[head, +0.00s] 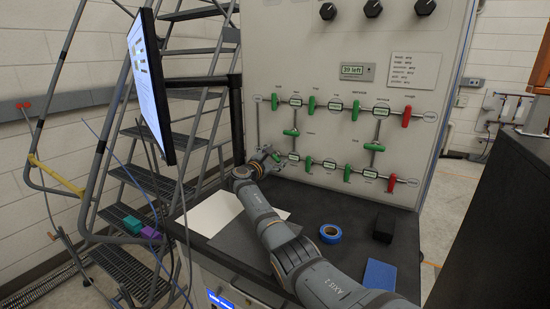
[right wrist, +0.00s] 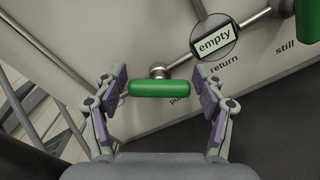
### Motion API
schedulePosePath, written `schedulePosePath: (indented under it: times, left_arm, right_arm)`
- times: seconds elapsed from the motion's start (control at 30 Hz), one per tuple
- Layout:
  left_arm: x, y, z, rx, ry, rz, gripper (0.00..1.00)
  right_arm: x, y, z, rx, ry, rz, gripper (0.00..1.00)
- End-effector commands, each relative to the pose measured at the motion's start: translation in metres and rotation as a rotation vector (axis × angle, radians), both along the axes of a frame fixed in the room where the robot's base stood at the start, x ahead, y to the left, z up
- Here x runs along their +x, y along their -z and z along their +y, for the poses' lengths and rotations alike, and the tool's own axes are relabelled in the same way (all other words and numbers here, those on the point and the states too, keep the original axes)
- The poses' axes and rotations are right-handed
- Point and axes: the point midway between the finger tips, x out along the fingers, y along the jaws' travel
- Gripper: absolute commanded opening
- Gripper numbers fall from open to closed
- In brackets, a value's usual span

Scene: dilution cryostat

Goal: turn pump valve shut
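The pump valve has a green bar handle (right wrist: 160,89) on a metal stem in the right wrist view. It lies level in that picture, while the pipe beside it slants up to the right. Its label is partly hidden behind the handle. My right gripper (right wrist: 162,100) is open, with one purple-padded finger on each side of the handle and clear gaps at both ends. In the head view my right gripper (head: 268,153) is at the lower left of the valve panel (head: 330,120) and partly hides this valve. My left gripper is out of view.
A round "empty" gauge (right wrist: 214,40) and another green handle (right wrist: 307,20) are close by on the right. Red handles (head: 406,117) sit at the panel's right. Blue tape (head: 330,233) and a black block (head: 383,230) lie on the bench. A monitor (head: 149,83) stands left.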

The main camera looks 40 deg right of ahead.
Motion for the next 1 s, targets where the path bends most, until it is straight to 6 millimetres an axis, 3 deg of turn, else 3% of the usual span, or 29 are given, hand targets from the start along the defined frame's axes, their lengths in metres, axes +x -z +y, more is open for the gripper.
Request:
schedulePosePath:
  times: [0.4, 0.8, 1.0]
  left_arm:
    - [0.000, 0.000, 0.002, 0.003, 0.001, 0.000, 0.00]
    - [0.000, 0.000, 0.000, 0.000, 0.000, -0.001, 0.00]
    - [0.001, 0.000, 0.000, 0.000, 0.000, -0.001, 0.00]
  right_arm:
    - [0.000, -0.005, 0.000, -0.002, 0.000, -0.002, 0.83]
    - [0.000, -0.084, 0.000, -0.002, 0.000, -0.004, 0.83]
    - [0.000, -0.100, 0.000, -0.001, -0.001, 0.000, 0.83]
